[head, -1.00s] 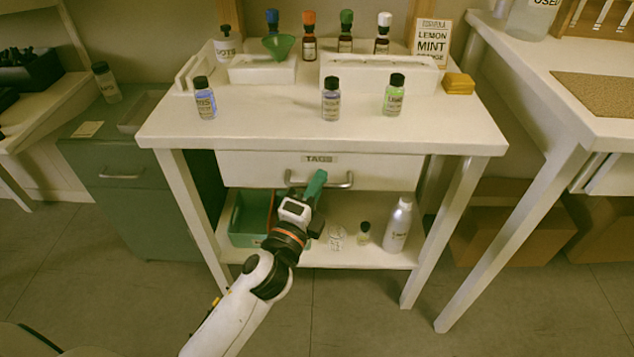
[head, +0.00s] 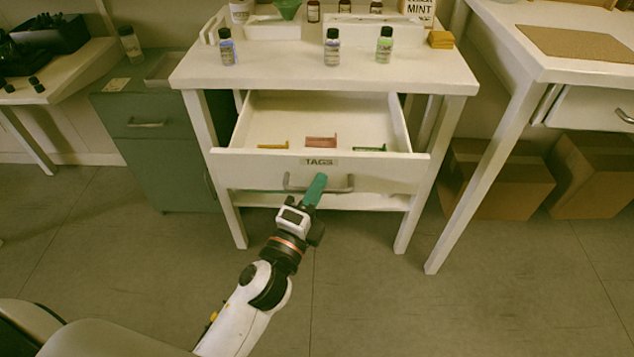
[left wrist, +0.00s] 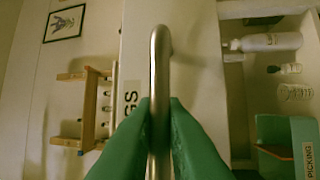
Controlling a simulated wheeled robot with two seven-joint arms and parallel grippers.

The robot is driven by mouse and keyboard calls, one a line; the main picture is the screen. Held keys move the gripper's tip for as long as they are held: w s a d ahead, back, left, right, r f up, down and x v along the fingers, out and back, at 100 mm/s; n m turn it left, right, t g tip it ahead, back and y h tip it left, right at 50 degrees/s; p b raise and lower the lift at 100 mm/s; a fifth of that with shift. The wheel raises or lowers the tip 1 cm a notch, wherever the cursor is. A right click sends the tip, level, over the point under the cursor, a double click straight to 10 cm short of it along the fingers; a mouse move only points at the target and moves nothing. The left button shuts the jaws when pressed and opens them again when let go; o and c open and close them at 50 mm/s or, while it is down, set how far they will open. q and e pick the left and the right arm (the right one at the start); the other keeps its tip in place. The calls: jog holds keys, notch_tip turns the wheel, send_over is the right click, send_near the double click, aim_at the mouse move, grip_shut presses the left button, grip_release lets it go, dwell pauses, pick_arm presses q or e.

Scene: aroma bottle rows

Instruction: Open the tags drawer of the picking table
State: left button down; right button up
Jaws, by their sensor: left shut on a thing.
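The tags drawer (head: 250,170) of the picking table (head: 300,78) is pulled well out, with its inside showing from above. A yellow tag (head: 273,146), a red tag (head: 321,141) and a green tag (head: 369,149) lie apart inside it. The label TAGS is on its front. My left gripper (head: 316,186) is shut on the drawer's metal handle (head: 340,189). In the left wrist view the green fingers (left wrist: 158,120) sit on both sides of the handle bar (left wrist: 159,70). My right gripper is not in view.
Three small bottles stand on the tabletop: blue (head: 227,46), dark (head: 332,47) and green (head: 384,45). A yellow block (head: 441,39) lies at the right. A green cabinet (head: 150,130) stands at the left, cardboard boxes (head: 495,180) at the right. The floor in front is clear.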

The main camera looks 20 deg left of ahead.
pick_arm(q)
jog(key=shift+s+d, duration=0.1)
jog(key=shift+s, duration=0.2)
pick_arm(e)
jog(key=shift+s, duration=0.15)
pick_arm(q)
jog(key=c, duration=1.8)
grip_release()
jog(key=shift+o, duration=0.2)
